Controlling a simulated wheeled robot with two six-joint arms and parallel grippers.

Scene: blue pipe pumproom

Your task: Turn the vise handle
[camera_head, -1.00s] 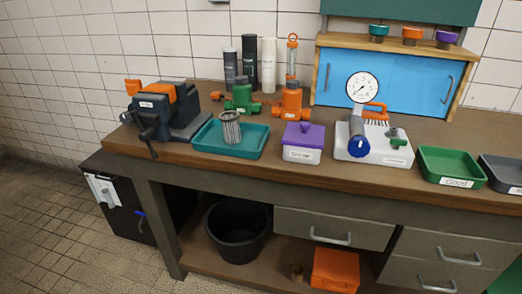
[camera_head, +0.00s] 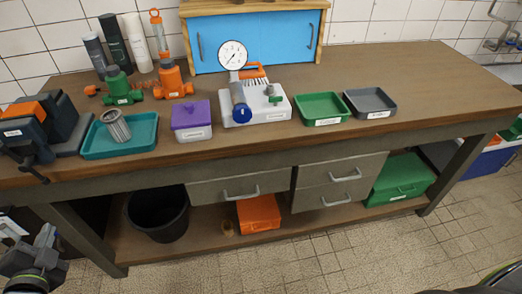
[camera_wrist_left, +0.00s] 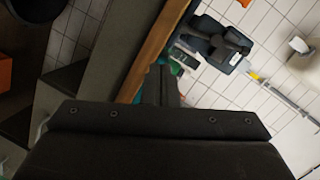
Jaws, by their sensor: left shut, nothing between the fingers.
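The vise (camera_head: 62,122), dark blue-grey with an orange top block, stands at the left end of the bench, partly cut off by the head view's left edge. Its black handle (camera_head: 31,168) hangs at the front, over the bench edge. My left gripper (camera_head: 46,236) is at the lower left, below and in front of the bench, apart from the handle. It is shut and empty. In the left wrist view its dark fingers (camera_wrist_left: 160,85) are together; a dark blocky object (camera_wrist_left: 215,45) lies beyond, and I cannot tell whether it is the vise. My right gripper is out of view.
A teal tray (camera_head: 146,146) with a metal filter sits right of the vise. A purple-lidded box (camera_head: 191,118), a gauge unit (camera_head: 262,110), a green tray (camera_head: 323,107) and a grey tray (camera_head: 370,102) follow. A black bucket (camera_head: 158,214) stands under the bench. The floor in front is clear.

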